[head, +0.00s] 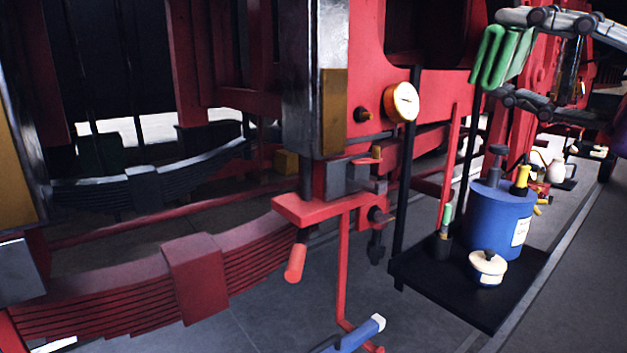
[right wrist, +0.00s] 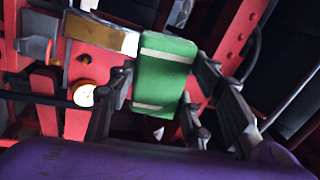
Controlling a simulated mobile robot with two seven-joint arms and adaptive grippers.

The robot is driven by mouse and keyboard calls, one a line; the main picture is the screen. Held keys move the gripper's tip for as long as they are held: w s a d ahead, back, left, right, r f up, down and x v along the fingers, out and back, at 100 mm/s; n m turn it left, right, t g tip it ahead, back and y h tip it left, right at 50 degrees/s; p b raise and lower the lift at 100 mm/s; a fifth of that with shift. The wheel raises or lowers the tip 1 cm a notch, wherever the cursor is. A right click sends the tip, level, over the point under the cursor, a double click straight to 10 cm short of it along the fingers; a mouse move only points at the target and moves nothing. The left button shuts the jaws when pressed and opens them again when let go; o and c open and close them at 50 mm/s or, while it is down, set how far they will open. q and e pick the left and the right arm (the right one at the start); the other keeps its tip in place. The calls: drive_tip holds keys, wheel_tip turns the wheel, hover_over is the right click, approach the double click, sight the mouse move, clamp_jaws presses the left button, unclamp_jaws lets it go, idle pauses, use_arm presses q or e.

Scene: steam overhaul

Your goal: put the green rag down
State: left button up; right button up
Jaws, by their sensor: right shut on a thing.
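The green rag (head: 489,58) hangs in folds at the upper right of the head view, in the air above the black stand (head: 420,270). My right gripper (head: 507,57) comes in from the right and is shut on it, one finger above and one below. In the right wrist view the rag (right wrist: 166,72) is a green block with pale stripes between the fingers of the right gripper (right wrist: 163,82). The rag touches no surface below it. My left gripper is in neither view.
Red machinery with a round gauge (head: 403,102) and a leaf spring (head: 130,285) stands left.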

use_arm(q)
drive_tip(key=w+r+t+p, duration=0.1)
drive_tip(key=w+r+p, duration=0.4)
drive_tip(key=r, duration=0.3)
use_arm(e)
drive_tip(key=s+r+t, duration=0.1)
drive_tip(key=s+r, duration=0.7)
drive_tip(key=r, duration=0.4)
drive_tip(key=s+r, duration=0.8)
drive_tip(key=r, duration=0.5)
drive_tip(key=shift+t+h, duration=0.4)
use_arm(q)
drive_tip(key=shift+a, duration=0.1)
use_arm(e)
drive_tip(key=shift+w, duration=0.15)
